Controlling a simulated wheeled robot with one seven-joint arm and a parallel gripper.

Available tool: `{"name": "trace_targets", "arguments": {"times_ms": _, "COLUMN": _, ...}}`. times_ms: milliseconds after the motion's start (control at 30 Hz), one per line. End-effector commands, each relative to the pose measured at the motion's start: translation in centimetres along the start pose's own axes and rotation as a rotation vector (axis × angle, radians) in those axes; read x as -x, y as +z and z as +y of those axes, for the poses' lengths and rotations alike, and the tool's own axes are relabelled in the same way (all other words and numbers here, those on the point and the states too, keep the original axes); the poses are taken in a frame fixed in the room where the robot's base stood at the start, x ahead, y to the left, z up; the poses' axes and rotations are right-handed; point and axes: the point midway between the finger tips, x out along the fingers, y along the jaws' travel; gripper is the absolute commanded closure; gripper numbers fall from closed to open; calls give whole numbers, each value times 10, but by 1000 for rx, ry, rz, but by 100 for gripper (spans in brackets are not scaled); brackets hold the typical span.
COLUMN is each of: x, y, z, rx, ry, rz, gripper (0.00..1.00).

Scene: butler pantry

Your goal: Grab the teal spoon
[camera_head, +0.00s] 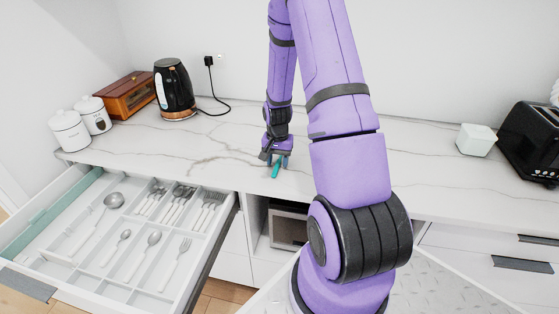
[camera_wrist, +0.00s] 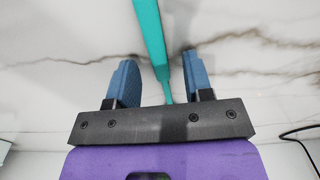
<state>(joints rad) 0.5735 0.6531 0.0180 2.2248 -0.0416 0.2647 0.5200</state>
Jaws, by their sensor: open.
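The teal spoon (camera_head: 276,170) lies on the white marble counter, below my gripper in the head view. In the wrist view the teal spoon (camera_wrist: 151,40) runs from the top edge down between my two blue fingers. My gripper (camera_head: 276,160) points down at the counter. In the wrist view my gripper (camera_wrist: 158,80) is open, with a finger on each side of the spoon and gaps showing on both sides. The spoon's lower end is hidden behind the dark gripper body, and its upper end is cut off by the frame.
An open drawer (camera_head: 166,268) with silver cutlery in compartments juts out at the left. A black kettle (camera_head: 174,88), a wooden bread box (camera_head: 130,95) and white canisters (camera_head: 69,131) stand at the back left. A white box (camera_head: 475,140) and black toaster (camera_head: 535,140) stand right.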

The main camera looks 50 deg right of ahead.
Motion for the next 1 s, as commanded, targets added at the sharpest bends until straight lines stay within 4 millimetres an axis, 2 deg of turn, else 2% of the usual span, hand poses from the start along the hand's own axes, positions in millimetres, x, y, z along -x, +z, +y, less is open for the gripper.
{"name": "trace_targets", "arguments": {"times_ms": 267, "x": -4, "y": 0, "z": 0, "rx": 0, "ry": 0, "rz": 1, "gripper": 53}}
{"name": "trace_targets", "arguments": {"times_ms": 300, "x": -4, "y": 0, "z": 0, "rx": 0, "ry": 0, "rz": 1, "gripper": 55}}
{"name": "trace_targets", "arguments": {"times_ms": 500, "x": -4, "y": 0, "z": 0, "rx": 0, "ry": 0, "rz": 1, "gripper": 100}}
{"name": "trace_targets", "arguments": {"times_ms": 1000, "x": 2, "y": -2, "z": -2, "rx": 1, "ry": -1, "rz": 2, "gripper": 100}}
